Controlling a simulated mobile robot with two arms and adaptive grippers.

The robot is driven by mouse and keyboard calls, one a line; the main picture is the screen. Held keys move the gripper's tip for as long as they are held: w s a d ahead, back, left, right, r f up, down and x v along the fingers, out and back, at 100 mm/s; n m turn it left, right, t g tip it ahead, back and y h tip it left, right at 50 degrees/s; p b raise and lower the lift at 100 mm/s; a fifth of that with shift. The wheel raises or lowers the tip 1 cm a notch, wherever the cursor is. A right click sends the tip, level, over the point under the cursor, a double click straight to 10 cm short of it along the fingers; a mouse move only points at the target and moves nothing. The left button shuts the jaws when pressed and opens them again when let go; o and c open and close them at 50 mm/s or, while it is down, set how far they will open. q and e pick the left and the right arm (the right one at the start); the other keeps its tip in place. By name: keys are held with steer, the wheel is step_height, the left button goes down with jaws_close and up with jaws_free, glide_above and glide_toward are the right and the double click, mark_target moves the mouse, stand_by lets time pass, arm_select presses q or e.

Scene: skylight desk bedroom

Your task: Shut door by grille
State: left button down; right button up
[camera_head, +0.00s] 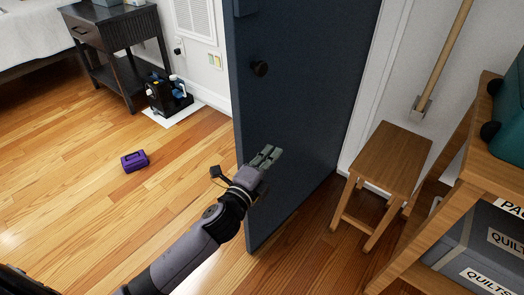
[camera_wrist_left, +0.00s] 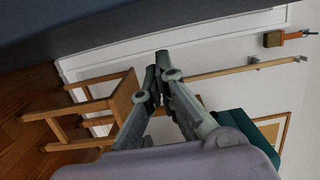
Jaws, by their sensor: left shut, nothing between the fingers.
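The dark blue door (camera_head: 300,110) stands upright at an angle to the wall in the head view, with a dark round knob (camera_head: 260,69) near its left edge. It also fills the top of the left wrist view (camera_wrist_left: 90,18). A white wall grille (camera_head: 195,18) is left of the door. My left gripper (camera_head: 268,155) is shut and empty, overlapping the lower left part of the door in the head view. Its fingertips also show in the left wrist view (camera_wrist_left: 163,65). I cannot tell whether it touches the door. My right gripper is not in view.
A wooden stool (camera_head: 391,155) stands right of the door, close to the frame. A wooden shelf (camera_head: 440,220) with labelled boxes is at far right. A purple case (camera_head: 135,161) lies on the floor at left; a dark side table (camera_head: 105,35) is behind it. The floor between is clear.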

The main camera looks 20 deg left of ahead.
arm_select(q)
steer(key=shift+w+a, duration=0.25)
steer(key=shift+a, duration=0.45)
steer(key=shift+w+a, duration=0.25)
steer(key=shift+a, duration=0.4)
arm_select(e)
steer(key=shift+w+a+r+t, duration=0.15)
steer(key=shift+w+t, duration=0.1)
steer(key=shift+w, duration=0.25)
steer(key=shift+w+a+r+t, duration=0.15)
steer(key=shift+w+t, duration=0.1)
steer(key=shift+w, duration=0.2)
